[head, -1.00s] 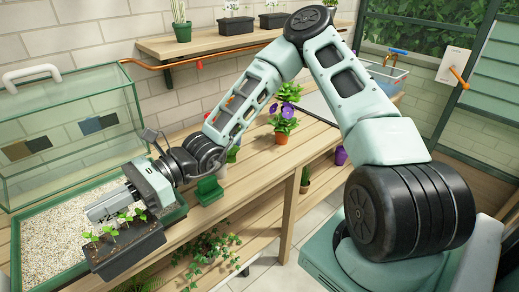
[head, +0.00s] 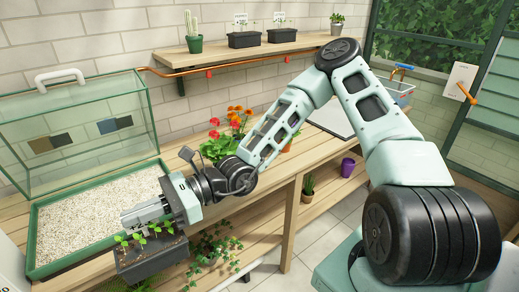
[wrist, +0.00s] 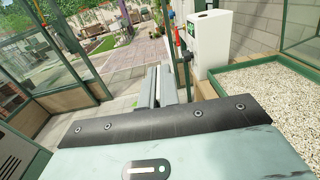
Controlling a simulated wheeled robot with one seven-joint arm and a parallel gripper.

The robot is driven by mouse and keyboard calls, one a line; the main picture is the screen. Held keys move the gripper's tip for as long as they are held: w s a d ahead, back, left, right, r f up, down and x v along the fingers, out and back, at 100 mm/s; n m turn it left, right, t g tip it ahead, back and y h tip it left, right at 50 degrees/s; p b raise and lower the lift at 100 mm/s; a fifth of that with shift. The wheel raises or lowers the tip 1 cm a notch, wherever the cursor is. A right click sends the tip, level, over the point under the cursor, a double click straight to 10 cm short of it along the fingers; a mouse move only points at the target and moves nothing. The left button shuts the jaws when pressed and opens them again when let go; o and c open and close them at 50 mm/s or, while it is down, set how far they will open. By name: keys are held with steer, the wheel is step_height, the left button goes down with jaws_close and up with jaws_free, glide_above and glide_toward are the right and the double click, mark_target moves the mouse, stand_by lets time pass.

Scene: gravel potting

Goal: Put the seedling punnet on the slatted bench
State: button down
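The seedling punnet (head: 152,265) is a dark box with several small green seedlings, low at the left in the head view. It looks level and overlaps the bench's front edge; its underside is hidden. My gripper (head: 135,217) points left at the punnet's far upper side. The punnet itself does not show in the wrist view. The wooden bench with slatted boards (head: 262,187) runs beside and behind it.
A green-rimmed gravel tray (head: 33,240) lies just behind the gripper, with a glass case (head: 75,135) behind it. Red and orange flowers (head: 235,118) stand near my arm. Trailing ivy (head: 215,248) grows on the lower shelf. Bare bench boards show right of my gripper.

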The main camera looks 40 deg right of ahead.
steer(key=w+d+f+m+t+h, duration=0.1)
steer(key=d+f+m+t+h, duration=0.7)
steer(key=d+f, duration=0.3)
steer(key=w+d+f+m+t+h, duration=0.2)
steer(key=d+f+m+t+h, duration=0.6)
steer(key=d, duration=0.7)
step_height(320, 180, down, 3)
steer(key=shift+d+r+m+h, duration=0.1)
steer(key=shift+d+m+h, duration=0.1)
steer(key=shift+m+h, duration=0.6)
steer(key=shift+w+r+n, duration=0.1)
steer(key=shift+w+n, duration=0.05)
steer(key=shift+n, duration=0.15)
